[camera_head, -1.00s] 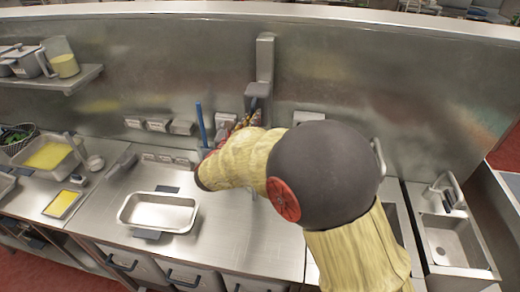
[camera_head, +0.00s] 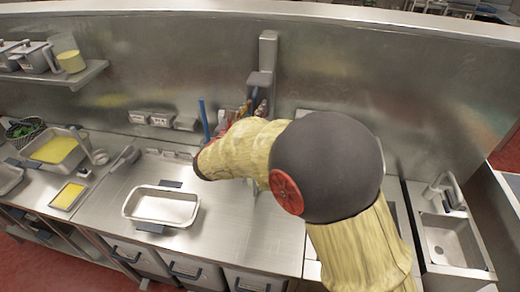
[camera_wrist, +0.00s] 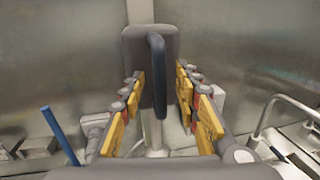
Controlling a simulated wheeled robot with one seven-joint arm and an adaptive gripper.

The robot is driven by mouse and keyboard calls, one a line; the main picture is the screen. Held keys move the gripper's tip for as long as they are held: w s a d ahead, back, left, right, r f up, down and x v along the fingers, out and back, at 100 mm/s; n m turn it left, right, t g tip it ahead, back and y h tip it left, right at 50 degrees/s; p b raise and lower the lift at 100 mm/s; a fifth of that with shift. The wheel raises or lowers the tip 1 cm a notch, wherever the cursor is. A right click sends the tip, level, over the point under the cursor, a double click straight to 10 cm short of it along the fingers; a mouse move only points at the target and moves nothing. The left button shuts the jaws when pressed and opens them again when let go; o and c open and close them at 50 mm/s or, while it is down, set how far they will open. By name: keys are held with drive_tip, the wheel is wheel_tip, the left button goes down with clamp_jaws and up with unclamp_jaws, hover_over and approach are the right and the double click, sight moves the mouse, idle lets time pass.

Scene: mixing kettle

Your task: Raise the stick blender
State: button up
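The stick blender (camera_head: 260,79) shows in the head view as a grey block on an upright metal column against the back wall. In the wrist view, the blender's dark head (camera_wrist: 136,45) is straight in front, with a vertical bar handle (camera_wrist: 157,60) and a pale shaft below. My gripper (camera_wrist: 161,88) has its yellow-padded fingers on both sides of the handle. A gap shows between handle and pads on each side, so it looks open around the handle. In the head view, my gripper (camera_head: 254,108) is just below the block; my arm hides most of what is beneath.
An empty metal tray (camera_head: 135,216) lies on the counter left of my arm. A blue stick (camera_head: 204,118) stands upright close to my gripper's left. Trays of yellow food are at far left, a shelf (camera_head: 75,78) above them. A sink (camera_head: 448,242) is at right.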

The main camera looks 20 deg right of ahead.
drive_tip(key=v, duration=0.7)
idle(0.6)
drive_tip(key=s+d+f+m+g+y+b, duration=0.1)
drive_tip(key=s+d+f+m+g+y, duration=0.25)
drive_tip(key=s+f+m+g, duration=0.9)
drive_tip(key=s+a+f+m+t+y+b, duration=0.1)
drive_tip(key=s+a+m+t+y+b, duration=0.2)
drive_tip(key=s+m, duration=0.4)
drive_tip(key=s+a+f+m+t+y+b, duration=0.1)
drive_tip(key=s+a+m+t+y+b, duration=0.2)
drive_tip(key=s, duration=0.9)
drive_tip(key=shift+a+m+y+b, duration=1.1)
drive_tip(key=shift+m+y+b, duration=0.9)
drive_tip(key=shift+b, duration=0.25)
